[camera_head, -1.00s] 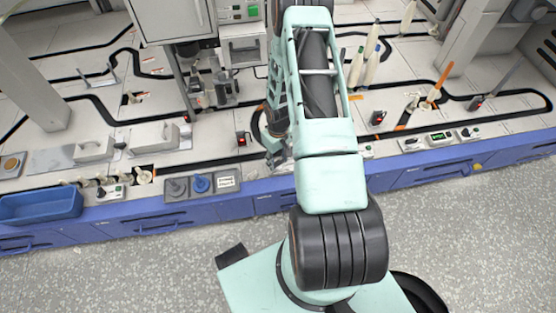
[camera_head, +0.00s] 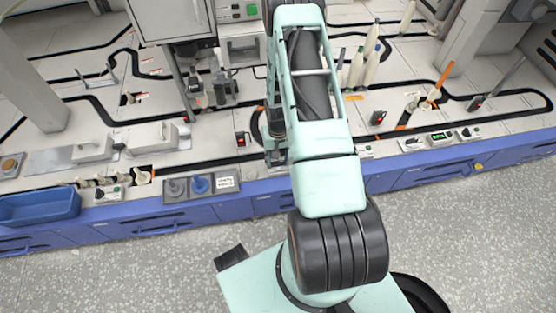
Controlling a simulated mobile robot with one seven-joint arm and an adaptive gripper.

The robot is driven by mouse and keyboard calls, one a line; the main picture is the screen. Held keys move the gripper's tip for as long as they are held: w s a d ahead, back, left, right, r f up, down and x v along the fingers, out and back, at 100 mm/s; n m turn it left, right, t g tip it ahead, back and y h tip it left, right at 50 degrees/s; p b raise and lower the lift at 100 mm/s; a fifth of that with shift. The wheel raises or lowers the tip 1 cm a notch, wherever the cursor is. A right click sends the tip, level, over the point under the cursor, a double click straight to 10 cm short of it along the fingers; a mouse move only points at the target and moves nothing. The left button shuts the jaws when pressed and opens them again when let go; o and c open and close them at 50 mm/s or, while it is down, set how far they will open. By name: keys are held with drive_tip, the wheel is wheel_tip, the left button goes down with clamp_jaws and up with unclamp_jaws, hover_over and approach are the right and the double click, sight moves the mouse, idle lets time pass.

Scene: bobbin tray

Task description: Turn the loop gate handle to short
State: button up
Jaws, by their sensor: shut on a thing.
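My gripper (camera_head: 276,158) is a small dark shape low at the front edge of the bench, left of my pale green arm. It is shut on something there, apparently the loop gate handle. The handle itself cannot be made out, because the gripper and arm cover that spot. The fingertips are too small and dark to show clearly, and so is the angle of the handle.
A black track runs across the white bench (camera_head: 220,145). A small box with a red light (camera_head: 240,139) stands left of the gripper. A blue bin (camera_head: 40,206) is at far left.

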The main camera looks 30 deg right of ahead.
sight(278, 162)
drive_tip(key=o, duration=1.2)
drive_tip(key=shift+c, duration=0.2)
wheel_tip(278, 162, up, 12)
idle(0.3)
